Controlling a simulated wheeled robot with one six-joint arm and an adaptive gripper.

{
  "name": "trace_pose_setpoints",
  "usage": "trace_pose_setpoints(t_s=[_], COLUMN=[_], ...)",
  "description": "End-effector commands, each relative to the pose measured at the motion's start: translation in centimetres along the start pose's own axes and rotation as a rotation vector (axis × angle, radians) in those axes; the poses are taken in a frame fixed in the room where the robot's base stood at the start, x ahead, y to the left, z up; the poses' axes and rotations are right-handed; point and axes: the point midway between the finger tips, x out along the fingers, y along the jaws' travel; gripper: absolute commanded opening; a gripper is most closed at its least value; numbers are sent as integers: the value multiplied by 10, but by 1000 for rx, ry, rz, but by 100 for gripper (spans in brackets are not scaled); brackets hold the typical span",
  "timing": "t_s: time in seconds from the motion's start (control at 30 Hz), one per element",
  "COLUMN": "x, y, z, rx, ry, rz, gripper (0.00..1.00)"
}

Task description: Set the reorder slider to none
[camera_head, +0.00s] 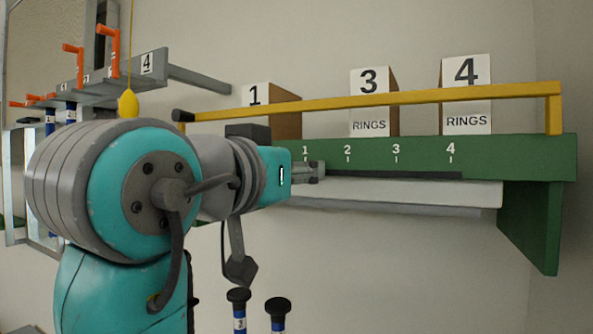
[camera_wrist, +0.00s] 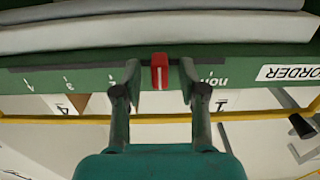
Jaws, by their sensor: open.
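The red reorder slider (camera_wrist: 160,72) sits in the slot along the green shelf edge (camera_wrist: 262,52), which appears upside down in the wrist view. My gripper (camera_wrist: 160,82) is open, with one finger on each side of the slider and small gaps between. The word "none" (camera_wrist: 216,81) is printed to the right of the slider in that view, partly covered by a finger; the 3 and 4 are to the left. In the head view my gripper (camera_head: 318,172) is at the shelf front near the 1 mark; the slider is hidden there.
A yellow rail (camera_head: 400,99) runs above the shelf front, close to my gripper. Boxes marked 1 (camera_head: 256,96), 3 (camera_head: 370,90) and 4 (camera_head: 466,80) stand behind it. A rack with orange handles (camera_head: 115,40) is at the upper left.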

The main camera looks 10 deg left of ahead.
Motion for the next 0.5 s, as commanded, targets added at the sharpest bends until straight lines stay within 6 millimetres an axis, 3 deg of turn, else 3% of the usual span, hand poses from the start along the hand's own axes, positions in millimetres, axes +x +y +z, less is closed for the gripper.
trace_pose_setpoints(t_s=[0.13, 0.3, 0.5], x=[0, 0, 0], y=[0, 0, 0], z=[0, 0, 0], rx=[0, 0, 0], ry=[0, 0, 0], rz=[0, 0, 0], gripper=[42, 0, 0])
